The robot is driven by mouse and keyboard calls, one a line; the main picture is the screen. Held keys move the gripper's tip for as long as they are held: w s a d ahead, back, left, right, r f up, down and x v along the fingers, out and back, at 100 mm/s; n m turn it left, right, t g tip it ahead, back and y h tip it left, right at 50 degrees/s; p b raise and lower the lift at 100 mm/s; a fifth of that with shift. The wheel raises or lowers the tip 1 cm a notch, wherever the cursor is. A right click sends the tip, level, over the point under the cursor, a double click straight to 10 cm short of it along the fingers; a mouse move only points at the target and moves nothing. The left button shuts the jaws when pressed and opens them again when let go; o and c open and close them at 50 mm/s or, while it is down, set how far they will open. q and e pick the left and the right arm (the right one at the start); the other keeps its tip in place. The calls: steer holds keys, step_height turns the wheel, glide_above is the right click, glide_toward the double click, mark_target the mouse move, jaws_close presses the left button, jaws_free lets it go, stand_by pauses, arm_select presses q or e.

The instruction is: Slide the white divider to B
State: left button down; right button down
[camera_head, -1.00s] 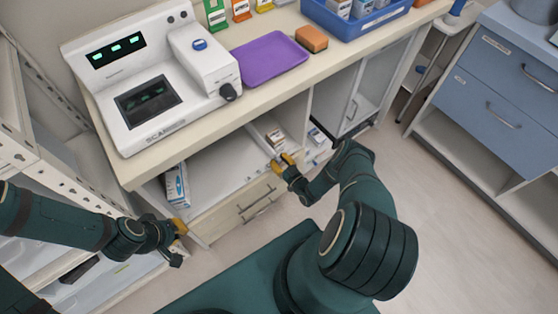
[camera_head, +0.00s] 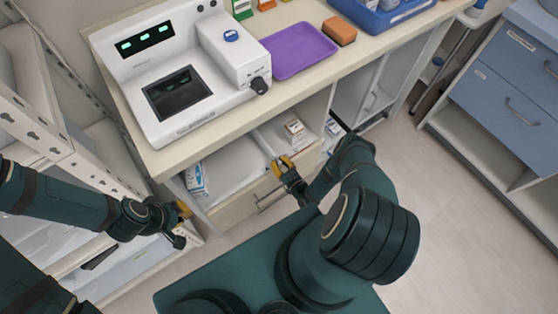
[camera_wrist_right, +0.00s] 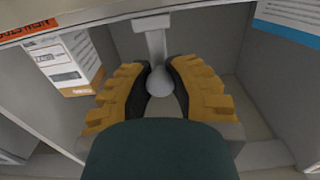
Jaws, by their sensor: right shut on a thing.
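The white divider (camera_head: 266,146) stands in the open compartment under the counter, between a left bay and a right bay. My right gripper (camera_head: 283,165) is at its front edge. In the right wrist view, my right gripper (camera_wrist_right: 160,88) has its yellow, dark-lined fingers shut on a pale rounded knob (camera_wrist_right: 159,80) at the end of the divider's white stem (camera_wrist_right: 155,42). Most of the divider is hidden there. I cannot read a B mark in either view. My left gripper (camera_head: 184,210) is near the cabinet's lower left corner, apart from the divider; its opening is unclear.
A blue-and-white box (camera_head: 196,178) stands at the left end of the compartment. A small white-and-orange box (camera_head: 294,129) is right of the divider. A drawer handle (camera_head: 270,196) lies below. The counter edge (camera_head: 240,107) overhangs the compartment. A white rack (camera_head: 45,120) stands at left.

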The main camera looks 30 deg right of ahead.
steer(key=shift+s+a+f, duration=0.15)
steer(key=shift+s+a, duration=0.2)
steer(key=shift+a, duration=0.15)
steer(key=c, duration=0.8)
jaws_free()
steer(key=shift+d, duration=0.1)
steer(key=s, duration=0.8)
steer(key=s+d, duration=0.1)
steer(key=s, duration=0.3)
